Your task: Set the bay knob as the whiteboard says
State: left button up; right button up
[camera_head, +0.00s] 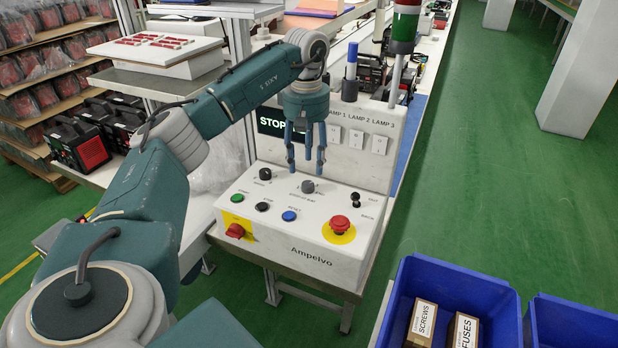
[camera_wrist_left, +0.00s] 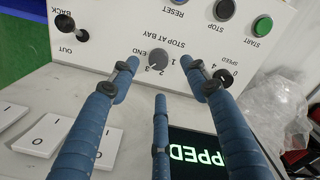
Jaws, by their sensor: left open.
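The bay knob (camera_head: 308,186) is a small grey dial on the white sloped control panel (camera_head: 275,215). In the left wrist view the knob (camera_wrist_left: 158,58) shows upside down, beside the words STOP AT BAY and the numbers 1, 2 and 3. Its exact pointer setting is too small to tell. My left gripper (camera_head: 305,166) points down just above the knob, with its three fingers spread and nothing between them. In the left wrist view the open fingers (camera_wrist_left: 165,72) frame the knob, seemingly apart from it. No whiteboard is in view. My right gripper is not in view.
A black speed knob (camera_head: 265,174) and a black lever (camera_head: 354,199) flank the bay knob. Green, black and blue (camera_head: 289,216) buttons and a red emergency stop (camera_head: 340,224) sit in front. A display (camera_wrist_left: 197,152) and lamp switches (camera_head: 356,138) stand behind. Blue bins (camera_head: 493,288) are at lower right.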

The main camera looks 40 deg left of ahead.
aim_at(308, 183)
pick_arm(q)
notch_tip(308, 183, down, 4)
jog(key=shift+w+r, duration=0.1)
jog(key=shift+r, duration=0.1)
jog(key=shift+f+p, duration=0.3)
jog(key=shift+f, duration=1.3)
jog(key=shift+w, duration=0.1)
jog(key=c, duration=1.2)
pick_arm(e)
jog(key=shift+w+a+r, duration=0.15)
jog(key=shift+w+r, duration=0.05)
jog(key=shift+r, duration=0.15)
